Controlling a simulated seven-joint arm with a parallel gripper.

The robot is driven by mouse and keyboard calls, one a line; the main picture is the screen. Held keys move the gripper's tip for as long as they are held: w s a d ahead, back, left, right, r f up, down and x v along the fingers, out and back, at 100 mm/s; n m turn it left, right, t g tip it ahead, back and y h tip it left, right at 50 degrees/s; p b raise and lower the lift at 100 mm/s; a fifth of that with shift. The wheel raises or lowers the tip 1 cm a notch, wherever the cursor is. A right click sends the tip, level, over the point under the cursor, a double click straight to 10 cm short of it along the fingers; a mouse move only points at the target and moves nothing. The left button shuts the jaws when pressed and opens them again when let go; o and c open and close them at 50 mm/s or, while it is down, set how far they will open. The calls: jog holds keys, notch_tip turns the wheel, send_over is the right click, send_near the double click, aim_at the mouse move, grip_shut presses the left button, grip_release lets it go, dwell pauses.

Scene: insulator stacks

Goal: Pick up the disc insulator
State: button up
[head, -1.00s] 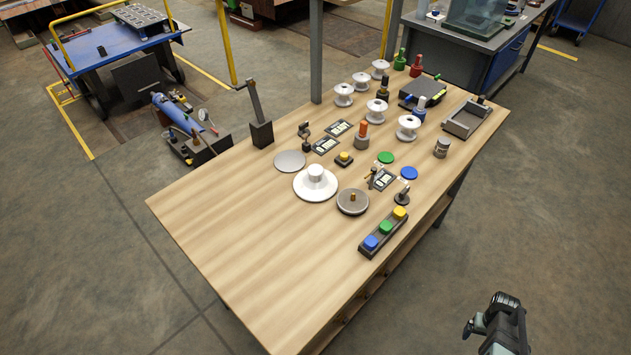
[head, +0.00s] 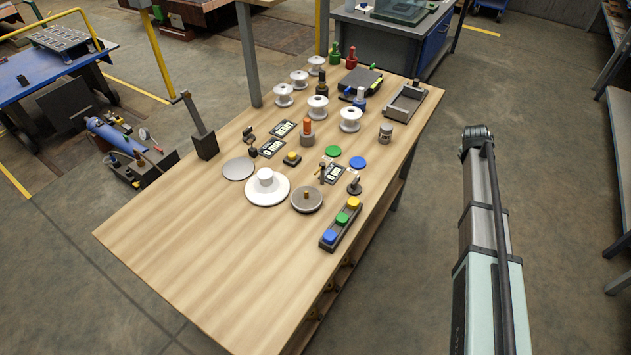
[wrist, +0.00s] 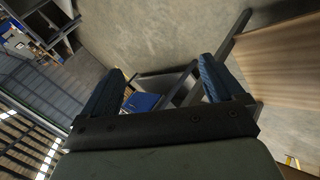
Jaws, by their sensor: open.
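The disc insulator, a wide white disc with a raised white cap (head: 267,189), lies flat on the wooden workbench (head: 190,235), left of a grey round piece with a small brown knob (head: 307,199). My arm stands to the right of the bench in the head view, well away from the disc; its gripper cannot be made out there. In the wrist view my gripper (wrist: 162,78) shows two blue-padded fingers spread wide with nothing between them. The disc is not seen in the wrist view.
Several white spool insulators (head: 318,108) stand at the back of the bench. A strip with blue, green and yellow buttons (head: 341,224) lies at the right edge. A dark upright lever (head: 203,140) stands at the left edge. The front of the bench is clear.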

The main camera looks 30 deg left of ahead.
jog(key=w+a+r+n+t, duration=0.1)
jog(key=w+a+r, duration=0.2)
jog(key=a+r, duration=0.55)
jog(key=s+a+r+n+g+y, duration=0.1)
jog(key=s+a+r, duration=0.2)
jog(key=s+a, duration=0.6)
jog(key=s+a+r+n+y, duration=0.1)
jog(key=s+a+r, duration=0.25)
jog(key=a, duration=0.85)
notch_tip(320, 180, up, 5)
jog(key=n+g, duration=0.6)
jog(key=g, duration=0.3)
send_over(266, 173)
jog(key=shift+a+f, duration=0.15)
jog(key=shift+f, duration=6.65)
jog(key=shift+c, duration=0.3)
grip_shut()
